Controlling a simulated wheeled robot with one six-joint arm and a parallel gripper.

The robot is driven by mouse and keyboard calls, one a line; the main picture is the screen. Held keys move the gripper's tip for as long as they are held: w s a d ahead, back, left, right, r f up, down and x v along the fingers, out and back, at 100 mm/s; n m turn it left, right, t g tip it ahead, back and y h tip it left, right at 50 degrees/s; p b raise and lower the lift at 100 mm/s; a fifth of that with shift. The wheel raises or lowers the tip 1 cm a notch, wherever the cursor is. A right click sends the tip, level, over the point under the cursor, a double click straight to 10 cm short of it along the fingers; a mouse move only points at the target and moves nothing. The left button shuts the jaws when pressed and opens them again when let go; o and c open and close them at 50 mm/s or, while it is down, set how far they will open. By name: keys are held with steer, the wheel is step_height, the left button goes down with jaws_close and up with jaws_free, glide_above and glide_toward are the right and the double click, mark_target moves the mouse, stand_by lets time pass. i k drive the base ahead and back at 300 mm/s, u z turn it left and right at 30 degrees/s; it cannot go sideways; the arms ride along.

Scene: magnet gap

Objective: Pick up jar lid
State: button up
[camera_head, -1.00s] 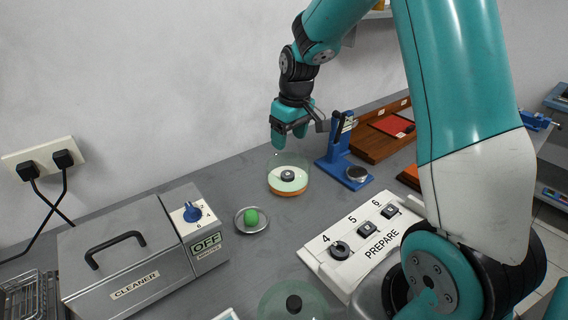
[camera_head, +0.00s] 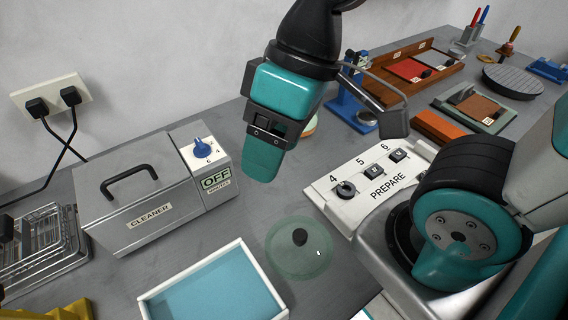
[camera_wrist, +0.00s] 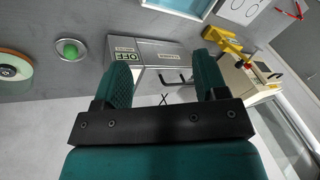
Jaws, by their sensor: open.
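The jar lid (camera_head: 283,262) appears to be the clear, greenish round disc with a black knob. In the head view it lies on the grey bench, in front of the white PREPARE panel. My gripper (camera_head: 265,160) is above the bench, up and left of the lid in the picture and clear of it. In the wrist view my gripper (camera_wrist: 162,68) shows two separated teal fingers with nothing between them. I cannot make out the lid in the wrist view. A round, wood-rimmed dish (camera_head: 311,125) is mostly hidden behind my gripper; it also shows in the wrist view (camera_wrist: 12,72).
A white-rimmed blue tray (camera_head: 146,306) lies left of the lid. The grey CLEANER box (camera_head: 140,195) stands at the left, beside a wire basket (camera_head: 45,250). The PREPARE panel (camera_head: 340,205) stands right of the lid.

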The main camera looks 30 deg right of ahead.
mark_target(298, 247)
steer(key=u, duration=0.05)
steer(key=k, duration=0.5)
steer(key=z, duration=2.3)
steer(key=k, duration=0.85)
steer(key=u, duration=1.2)
steer(key=i, duration=0.5)
steer(key=z, duration=0.05)
